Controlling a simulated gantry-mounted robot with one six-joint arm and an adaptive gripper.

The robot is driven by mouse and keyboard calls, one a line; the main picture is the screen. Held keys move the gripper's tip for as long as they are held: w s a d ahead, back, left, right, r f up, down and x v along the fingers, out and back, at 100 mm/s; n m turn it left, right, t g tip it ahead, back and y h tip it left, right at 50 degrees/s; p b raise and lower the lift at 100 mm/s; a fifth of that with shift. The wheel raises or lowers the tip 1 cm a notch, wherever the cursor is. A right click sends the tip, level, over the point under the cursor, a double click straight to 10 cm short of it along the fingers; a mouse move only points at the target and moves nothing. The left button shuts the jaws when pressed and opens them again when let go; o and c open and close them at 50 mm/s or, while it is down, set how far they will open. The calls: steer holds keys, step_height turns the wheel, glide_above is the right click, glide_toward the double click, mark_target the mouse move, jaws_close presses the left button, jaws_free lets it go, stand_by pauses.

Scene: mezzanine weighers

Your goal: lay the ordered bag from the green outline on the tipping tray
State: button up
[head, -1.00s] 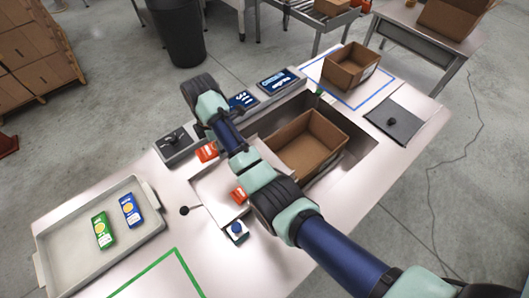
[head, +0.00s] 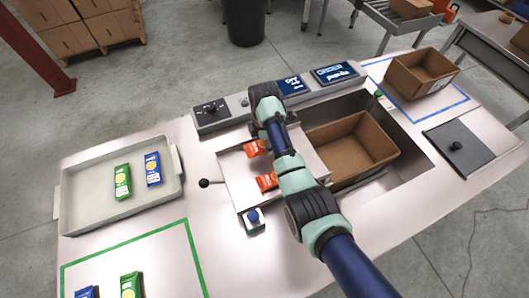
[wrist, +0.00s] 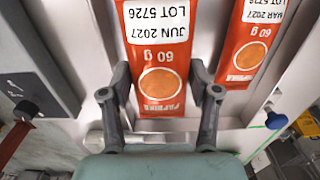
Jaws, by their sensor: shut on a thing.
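My gripper (wrist: 159,78) is shut on an orange paprika bag (wrist: 155,45), one finger at each side edge. The bag's label reads JUN 2027, LOT 5726. A second orange bag (wrist: 246,42), labelled MAR 2027, lies beside it on the right. In the head view both orange bags, the far one (head: 255,148) and the near one (head: 267,181), are at the pale tipping tray (head: 232,165). My arm hides the gripper fingers there. The green outline (head: 128,241) at the lower left has a blue bag (head: 85,292) and a green bag (head: 131,285), partly cut off.
A grey tray (head: 90,217) at left holds a green bag (head: 123,182) and a blue bag (head: 153,169). An open carton (head: 325,134) sits in a recess right of the tipping tray. A black-knobbed lever (head: 204,183) and blue button (head: 253,216) stand close by.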

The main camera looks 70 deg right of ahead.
steer(key=shift+f+b, duration=0.5)
steer(key=shift+f, duration=1.75)
steer(key=shift+f, duration=0.15)
steer(key=o, duration=1.2)
steer(key=shift+c, duration=0.2)
step_height(320, 180, up, 12)
steer(key=p, duration=0.2)
steer(key=shift+r+p, duration=0.2)
steer(key=shift+p, duration=0.15)
